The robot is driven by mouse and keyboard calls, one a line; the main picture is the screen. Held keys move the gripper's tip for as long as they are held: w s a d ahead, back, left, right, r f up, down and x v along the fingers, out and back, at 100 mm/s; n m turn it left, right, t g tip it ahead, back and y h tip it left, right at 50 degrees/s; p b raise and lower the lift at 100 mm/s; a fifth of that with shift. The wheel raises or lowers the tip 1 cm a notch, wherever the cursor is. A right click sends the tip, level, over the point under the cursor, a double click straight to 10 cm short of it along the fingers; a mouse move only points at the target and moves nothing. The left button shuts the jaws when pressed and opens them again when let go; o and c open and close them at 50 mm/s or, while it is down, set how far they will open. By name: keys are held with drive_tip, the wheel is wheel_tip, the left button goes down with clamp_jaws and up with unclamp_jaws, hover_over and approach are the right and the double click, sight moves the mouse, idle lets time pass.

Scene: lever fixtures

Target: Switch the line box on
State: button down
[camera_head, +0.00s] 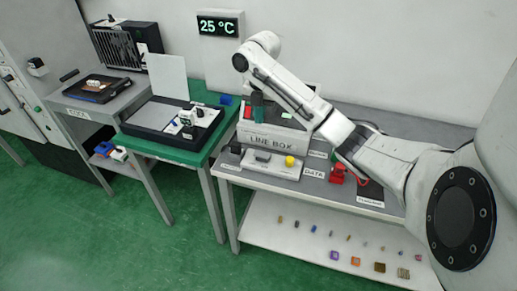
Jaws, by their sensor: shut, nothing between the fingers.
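The line box (272,138) is a pale grey box with "LINE BOX" on its front, standing on the grey bench.
A red device (337,174) and a dark panel (370,192) sit right of a "DATA" label (314,173). Several small parts lie on the lower shelf (300,240). A green table (160,152) with a black tray stands left. The green floor (150,245) is clear in front.

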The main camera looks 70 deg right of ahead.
sight(258, 154)
drive_tip(key=f, duration=0.4)
drive_tip(key=f+p, duration=0.1)
drive_tip(key=f, duration=0.4)
drive_tip(key=f+p, duration=0.1)
drive_tip(key=f, duration=0.3)
drive_tip(key=shift+w+f, duration=0.2)
drive_tip(key=shift+w, duration=0.05)
drive_tip(key=shift+f, duration=0.3)
drive_tip(key=shift+a+f, duration=0.1)
drive_tip(key=shift+w+f, duration=0.15)
drive_tip(key=shift+f, duration=0.05)
